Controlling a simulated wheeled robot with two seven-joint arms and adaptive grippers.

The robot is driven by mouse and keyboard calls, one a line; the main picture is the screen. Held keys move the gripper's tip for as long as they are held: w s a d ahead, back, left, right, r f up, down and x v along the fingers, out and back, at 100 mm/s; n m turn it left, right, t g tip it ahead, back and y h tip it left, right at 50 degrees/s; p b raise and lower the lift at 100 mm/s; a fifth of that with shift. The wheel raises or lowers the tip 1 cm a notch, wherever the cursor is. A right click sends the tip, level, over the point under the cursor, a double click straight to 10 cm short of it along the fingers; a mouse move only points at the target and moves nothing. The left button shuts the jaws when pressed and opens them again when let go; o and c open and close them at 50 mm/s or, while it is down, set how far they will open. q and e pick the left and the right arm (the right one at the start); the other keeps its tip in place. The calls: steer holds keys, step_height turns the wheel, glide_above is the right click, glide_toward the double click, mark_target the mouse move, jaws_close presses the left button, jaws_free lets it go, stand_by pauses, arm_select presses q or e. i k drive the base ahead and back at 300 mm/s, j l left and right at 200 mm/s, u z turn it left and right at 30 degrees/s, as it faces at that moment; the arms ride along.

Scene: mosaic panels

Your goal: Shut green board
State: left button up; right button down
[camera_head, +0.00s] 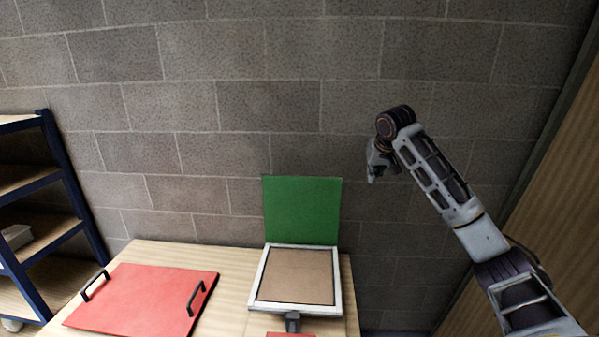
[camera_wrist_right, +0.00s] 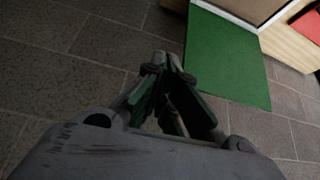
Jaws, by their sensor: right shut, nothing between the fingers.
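The green board (camera_head: 302,209) stands upright, raised at the back edge of a white-framed box (camera_head: 257,279) with a brown inner panel (camera_head: 297,276). My right gripper (camera_head: 373,179) is up and to the right of the board, apart from it, with its fingers pointing down. In the right wrist view the green board (camera_wrist_right: 228,62) lies beyond the fingertips, and the right gripper (camera_wrist_right: 170,58) is shut and empty. My left gripper is not in view.
A wooden table (camera_head: 233,262) carries the box and a red board (camera_head: 142,298) with two black handles at the left. A dark blue shelf unit (camera_head: 66,178) stands at far left. A block wall (camera_head: 200,110) rises behind the table. A wooden panel (camera_head: 560,190) is at far right.

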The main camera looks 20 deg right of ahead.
mark_target(301, 210)
steer(key=i+j, duration=0.25)
steer(key=i, duration=0.25)
steer(key=i+j, duration=0.2)
steer(key=i, duration=0.35)
